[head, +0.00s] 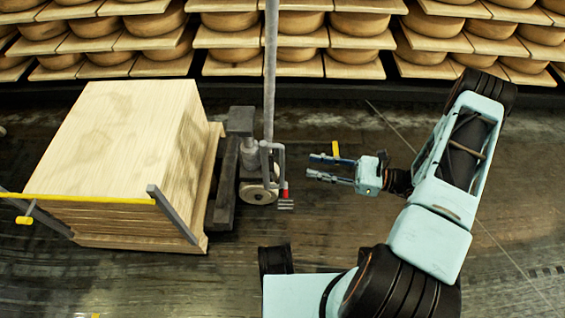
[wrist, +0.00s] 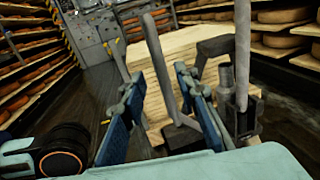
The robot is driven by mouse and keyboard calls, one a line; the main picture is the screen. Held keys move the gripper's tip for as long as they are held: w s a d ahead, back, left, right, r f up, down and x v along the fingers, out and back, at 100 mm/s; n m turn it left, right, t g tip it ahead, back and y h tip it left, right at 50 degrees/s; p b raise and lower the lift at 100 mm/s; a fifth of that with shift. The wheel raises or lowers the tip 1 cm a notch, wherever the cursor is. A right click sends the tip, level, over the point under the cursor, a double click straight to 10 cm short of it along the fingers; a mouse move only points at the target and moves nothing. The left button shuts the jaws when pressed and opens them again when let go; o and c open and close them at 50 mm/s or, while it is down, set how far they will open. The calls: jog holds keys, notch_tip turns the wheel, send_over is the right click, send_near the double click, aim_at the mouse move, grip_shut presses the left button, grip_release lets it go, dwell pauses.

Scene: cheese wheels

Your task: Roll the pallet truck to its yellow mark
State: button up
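The pallet truck (head: 247,165) stands left of centre in the head view, beside a large stack of pale boards (head: 125,140). A grey upright bar (head: 269,75) rises from it, and a small wheel (head: 258,192) and a red part show low down. My gripper (head: 309,166) is open and empty, to the right of the truck and apart from it. In the wrist view the blue fingers of my gripper (wrist: 158,85) are spread, with grey truck bars (wrist: 243,60) ahead. A small yellow strip (head: 336,150) shows behind my gripper; I cannot tell whether it is the mark.
Shelves of cheese wheels (head: 350,25) line the back. A yellow bar (head: 90,199) with grey posts runs along the front of the board stack.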

aim_at(282, 160)
jog(key=b+x, duration=0.1)
jog(key=x, duration=0.9)
jog(key=shift+a, duration=0.2)
jog(key=shift+c, duration=0.2)
grip_shut()
